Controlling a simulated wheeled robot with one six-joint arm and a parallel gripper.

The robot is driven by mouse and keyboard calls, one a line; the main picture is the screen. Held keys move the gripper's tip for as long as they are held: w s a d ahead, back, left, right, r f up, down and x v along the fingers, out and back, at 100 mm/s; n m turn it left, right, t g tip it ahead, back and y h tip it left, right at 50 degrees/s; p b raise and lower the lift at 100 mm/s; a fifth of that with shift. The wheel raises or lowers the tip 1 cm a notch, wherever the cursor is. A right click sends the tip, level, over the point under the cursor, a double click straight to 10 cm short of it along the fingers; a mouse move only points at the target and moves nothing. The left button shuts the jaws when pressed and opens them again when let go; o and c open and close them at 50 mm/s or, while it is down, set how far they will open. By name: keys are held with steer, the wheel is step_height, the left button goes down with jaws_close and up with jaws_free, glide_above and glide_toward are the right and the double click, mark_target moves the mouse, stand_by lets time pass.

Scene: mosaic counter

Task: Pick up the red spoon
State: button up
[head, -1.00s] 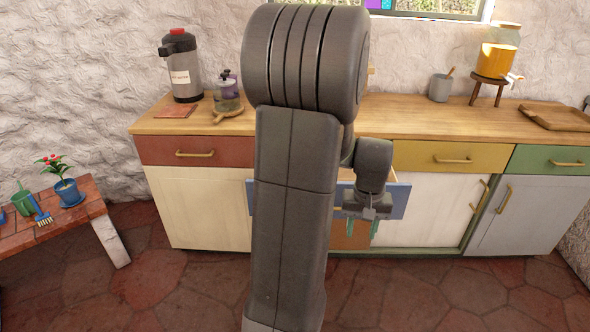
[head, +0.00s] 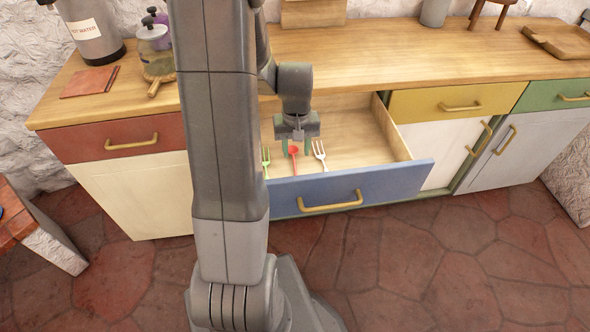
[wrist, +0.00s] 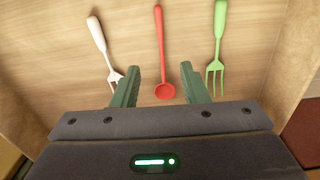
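The red spoon (head: 293,152) lies in the open blue-fronted drawer (head: 400,173), between a green fork and a white fork. In the wrist view the red spoon (wrist: 159,50) lies lengthwise, its round bowl nearest my gripper. My gripper (wrist: 165,84) is open, with its two green fingers on either side of the bowl in the picture. Nothing is between the fingers that I can see being gripped. In the head view my gripper (head: 296,145) hangs over the drawer above the spoon. The exact height above the spoon is hard to tell.
The green fork (wrist: 217,50) and the white fork (wrist: 104,52) lie close on each side of the spoon. The drawer walls surround them. The wooden counter (head: 400,60) stands behind, with a hot water dispenser (head: 90,30) and jars at the left.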

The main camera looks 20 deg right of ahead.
mark_target(295, 168)
step_height(295, 168, down, 2)
steer(key=shift+s+f, duration=0.1)
steer(key=f, duration=0.4)
steer(key=shift+w+f, duration=0.3)
steer(key=shift+f, duration=0.1)
jaws_close()
